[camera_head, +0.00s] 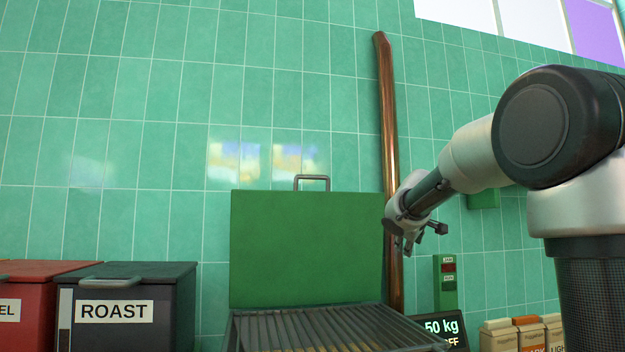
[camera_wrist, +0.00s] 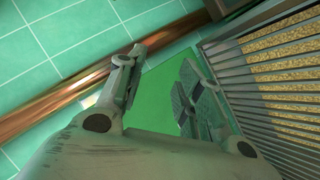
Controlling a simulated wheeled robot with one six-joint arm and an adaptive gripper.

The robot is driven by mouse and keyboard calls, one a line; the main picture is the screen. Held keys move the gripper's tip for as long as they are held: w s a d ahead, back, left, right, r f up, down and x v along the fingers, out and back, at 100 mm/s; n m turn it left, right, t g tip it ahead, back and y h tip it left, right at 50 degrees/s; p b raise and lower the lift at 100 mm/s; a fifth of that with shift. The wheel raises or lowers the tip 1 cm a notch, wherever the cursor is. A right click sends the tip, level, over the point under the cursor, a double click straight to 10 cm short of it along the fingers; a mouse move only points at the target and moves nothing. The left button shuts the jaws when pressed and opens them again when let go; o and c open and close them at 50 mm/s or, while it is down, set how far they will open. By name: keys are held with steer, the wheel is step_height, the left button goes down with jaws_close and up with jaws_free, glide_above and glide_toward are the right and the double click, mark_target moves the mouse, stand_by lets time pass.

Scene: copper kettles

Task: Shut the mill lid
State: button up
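The mill lid (camera_head: 305,250) is a flat green panel standing upright, open, at the back of the mill. A grey bar handle (camera_head: 312,179) sits on its top edge. Below it is the mill's slatted metal grate (camera_head: 320,325); the wrist view shows yellowish grains under the grate (camera_wrist: 275,78). My gripper (camera_head: 420,240) is just right of the lid's right edge in the head view, above the grate's level. Its fingers (camera_wrist: 158,72) are apart and empty in the wrist view, with bright green surface, probably the lid, showing between them. I cannot tell whether it touches the lid.
A copper pipe (camera_head: 388,150) runs up the green tiled wall behind my gripper. A display (camera_head: 440,328) reading 50 kg and a green switch box (camera_head: 446,283) are at right. Small packets (camera_head: 525,335) stand farther right. A dark ROAST bin (camera_head: 130,300) and red bin (camera_head: 35,300) are left.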

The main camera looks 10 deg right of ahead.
steer(key=w+a+r+n+t+y, duration=0.1)
steer(key=w+a+r+n+t, duration=0.25)
steer(key=w+r, duration=0.5)
steer(key=n+t+y, duration=0.2)
steer(key=n+y, duration=0.8)
steer(key=n, duration=0.3)
glide_toward(314, 177)
steer(key=w, duration=0.3)
steer(key=shift+w+a+g, duration=0.25)
steer(key=shift+w+a, duration=0.15)
steer(key=shift+a, duration=0.3)
steer(key=x, duration=0.6)
steer(key=shift+w+a, duration=0.15)
steer(key=shift+w, duration=0.25)
jaws_close()
